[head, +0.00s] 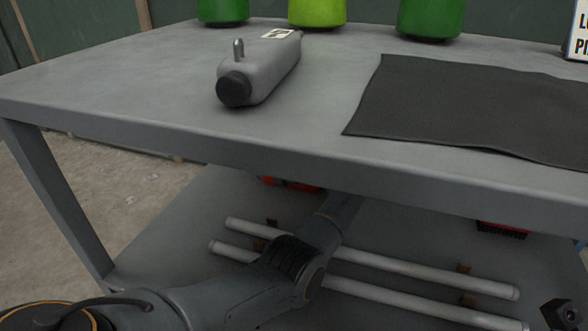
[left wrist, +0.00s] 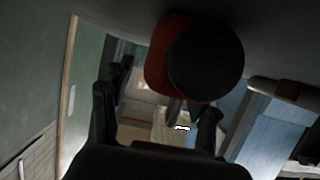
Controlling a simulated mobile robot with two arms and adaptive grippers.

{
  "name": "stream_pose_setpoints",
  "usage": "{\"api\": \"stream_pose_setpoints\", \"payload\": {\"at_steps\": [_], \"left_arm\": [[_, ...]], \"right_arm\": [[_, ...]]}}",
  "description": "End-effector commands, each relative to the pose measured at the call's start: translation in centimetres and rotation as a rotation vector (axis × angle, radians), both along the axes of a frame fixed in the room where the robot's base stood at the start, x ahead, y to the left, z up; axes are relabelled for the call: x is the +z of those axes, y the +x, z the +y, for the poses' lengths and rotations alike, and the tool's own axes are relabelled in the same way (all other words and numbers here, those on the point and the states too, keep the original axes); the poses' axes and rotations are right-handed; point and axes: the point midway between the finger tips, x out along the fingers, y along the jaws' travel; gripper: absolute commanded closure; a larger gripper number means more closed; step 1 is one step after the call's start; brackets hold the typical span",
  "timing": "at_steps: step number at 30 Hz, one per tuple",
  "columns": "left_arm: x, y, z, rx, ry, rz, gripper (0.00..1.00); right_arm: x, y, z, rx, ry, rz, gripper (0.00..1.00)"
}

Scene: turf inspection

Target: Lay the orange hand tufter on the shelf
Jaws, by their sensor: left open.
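The orange hand tufter shows in the left wrist view (left wrist: 158,62) as an orange body with a large round dark end, against the grey surface across the top of that picture. In the head view an orange-red piece, probably the same tufter (head: 290,184), shows under the table's front edge, mostly hidden. The lower shelf (head: 185,225) carries two pale rails. My left arm reaches over them under the tabletop, which hides its gripper in the head view. In the left wrist view my left gripper (left wrist: 158,110) is open, its dark fingers apart near the tufter; I cannot tell whether they touch it. My right gripper is out of view.
On the tabletop (head: 130,80) lie a grey tool (head: 262,70) with a black end and a dark mat (head: 460,110). Several green containers (head: 318,10) stand behind. A red-and-black item (head: 502,229) sits under the table at the right. The tabletop's left part is clear.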

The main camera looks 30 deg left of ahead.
Motion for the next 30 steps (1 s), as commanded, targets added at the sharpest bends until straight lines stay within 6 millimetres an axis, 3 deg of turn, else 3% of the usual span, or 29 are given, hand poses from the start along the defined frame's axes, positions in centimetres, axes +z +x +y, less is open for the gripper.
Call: {"api": "stream_pose_setpoints", "payload": {"at_steps": [1,5,7,15,19,30], "left_arm": [[-0.4,-0.2,0.0,0.000,-0.005,0.019,0.40],[0.8,-0.2,0.0,0.000,-0.005,0.019,0.40],[0.8,0.2,-1.2,-0.004,-0.006,0.016,0.40],[3.8,1.6,-7.2,-0.002,-0.004,0.010,0.40],[5.0,2.1,-9.0,-0.004,-0.004,0.011,0.40],[5.5,2.5,-10.8,-0.001,-0.003,0.007,0.40]], "right_arm": [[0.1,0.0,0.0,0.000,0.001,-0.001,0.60],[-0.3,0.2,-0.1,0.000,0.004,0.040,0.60],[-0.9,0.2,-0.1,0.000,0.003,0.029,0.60],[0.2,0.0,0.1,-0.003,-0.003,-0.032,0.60],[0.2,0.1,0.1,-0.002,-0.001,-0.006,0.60],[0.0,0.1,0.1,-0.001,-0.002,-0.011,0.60]]}}
